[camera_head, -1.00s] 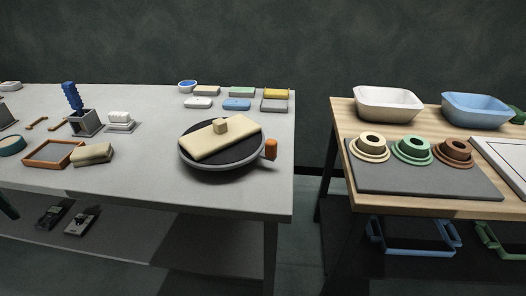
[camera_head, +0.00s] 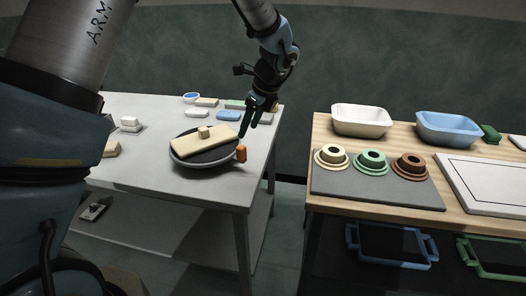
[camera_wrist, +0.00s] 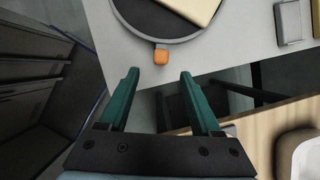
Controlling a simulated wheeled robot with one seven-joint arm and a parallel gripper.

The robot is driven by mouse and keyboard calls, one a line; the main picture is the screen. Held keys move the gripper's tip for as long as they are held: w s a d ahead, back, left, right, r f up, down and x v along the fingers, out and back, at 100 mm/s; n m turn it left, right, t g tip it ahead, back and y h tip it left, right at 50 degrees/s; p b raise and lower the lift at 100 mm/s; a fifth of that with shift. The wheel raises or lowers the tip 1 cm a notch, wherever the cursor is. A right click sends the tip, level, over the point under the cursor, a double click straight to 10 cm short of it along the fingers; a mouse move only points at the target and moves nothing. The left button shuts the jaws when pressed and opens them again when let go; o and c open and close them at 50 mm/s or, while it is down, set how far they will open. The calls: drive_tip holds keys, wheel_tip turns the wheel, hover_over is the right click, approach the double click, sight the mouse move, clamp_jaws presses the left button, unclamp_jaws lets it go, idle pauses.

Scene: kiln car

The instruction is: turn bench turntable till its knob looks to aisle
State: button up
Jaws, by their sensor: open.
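The bench turntable (camera_head: 181,161) is a round grey disc with a dark top near the right front part of the grey bench. A cream board (camera_head: 190,147) with a small block (camera_head: 203,132) lies on it. Its orange knob (camera_head: 241,153) sticks out at the right side, towards the gap between the tables. The knob also shows in the wrist view (camera_wrist: 161,56), at the rim. My gripper (camera_head: 246,133) hangs above and beside the knob. In the wrist view my gripper (camera_wrist: 160,76) has its green fingers wide apart and empty, with the knob just beyond the fingertips.
Small coloured blocks (camera_head: 229,116) lie behind the turntable. The bench front near the knob is clear.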

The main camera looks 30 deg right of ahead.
sight(242, 146)
drive_tip(key=p+x, duration=0.2)
drive_tip(key=x, duration=0.8)
drive_tip(key=shift+w+f+p, duration=0.15)
drive_tip(key=shift+f+p, duration=0.15)
drive_tip(key=shift+f, duration=0.05)
clamp_jaws()
idle(1.0)
